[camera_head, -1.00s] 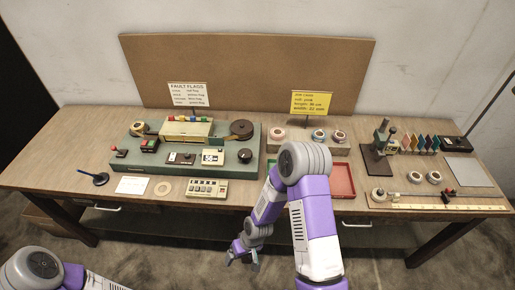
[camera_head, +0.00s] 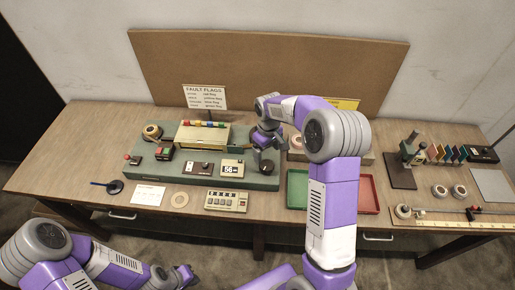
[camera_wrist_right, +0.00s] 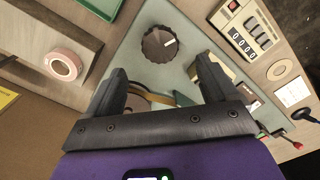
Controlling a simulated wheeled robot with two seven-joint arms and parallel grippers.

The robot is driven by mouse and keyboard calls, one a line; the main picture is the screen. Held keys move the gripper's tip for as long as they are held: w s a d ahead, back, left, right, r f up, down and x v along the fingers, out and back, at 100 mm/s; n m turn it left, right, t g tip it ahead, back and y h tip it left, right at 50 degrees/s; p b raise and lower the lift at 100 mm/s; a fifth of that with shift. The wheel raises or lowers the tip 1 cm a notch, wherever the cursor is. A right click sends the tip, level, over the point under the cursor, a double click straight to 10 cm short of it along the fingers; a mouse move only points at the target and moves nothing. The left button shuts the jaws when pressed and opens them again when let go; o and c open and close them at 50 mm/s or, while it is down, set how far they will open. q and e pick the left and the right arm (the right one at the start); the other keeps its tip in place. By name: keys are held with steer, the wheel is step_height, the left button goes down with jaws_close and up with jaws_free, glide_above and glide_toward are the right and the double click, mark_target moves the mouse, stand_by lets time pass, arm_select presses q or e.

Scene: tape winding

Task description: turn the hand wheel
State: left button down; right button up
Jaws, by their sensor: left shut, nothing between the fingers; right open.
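A dark ribbed hand wheel (camera_head: 266,167) with a white mark on top sits at the right front of the green machine base (camera_head: 170,176). In the right wrist view the hand wheel (camera_wrist_right: 160,43) lies just beyond the fingertips, roughly centred between them, not touched. My right gripper (camera_head: 267,140) is open and empty above the base's right end; its fingers (camera_wrist_right: 160,66) show apart in the wrist view. A brown disc and a tan strip are partly hidden behind the fingers. My left gripper (camera_head: 188,276) is shut and empty, low in front of the table.
A yellow-topped box (camera_head: 203,135) stands on the base. A counter (camera_head: 226,200) lies in front. Green and red trays (camera_head: 369,195) lie to the right, partly behind my right arm. A microscope-like stand (camera_head: 403,165) is further right.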

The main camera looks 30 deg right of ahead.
mark_target(267, 165)
steer(key=shift+w+f, duration=0.2)
steer(key=f, duration=0.7)
steer(key=shift+s, duration=0.3)
steer(key=c, duration=1.1)
steer(key=shift+o, duration=0.2)
steer(key=shift+m+b, duration=0.35)
steer(key=shift+m, duration=0.05)
steer(key=m, duration=0.3)
steer(key=shift+m+b, duration=0.3)
steer(key=shift+m, duration=2.4)
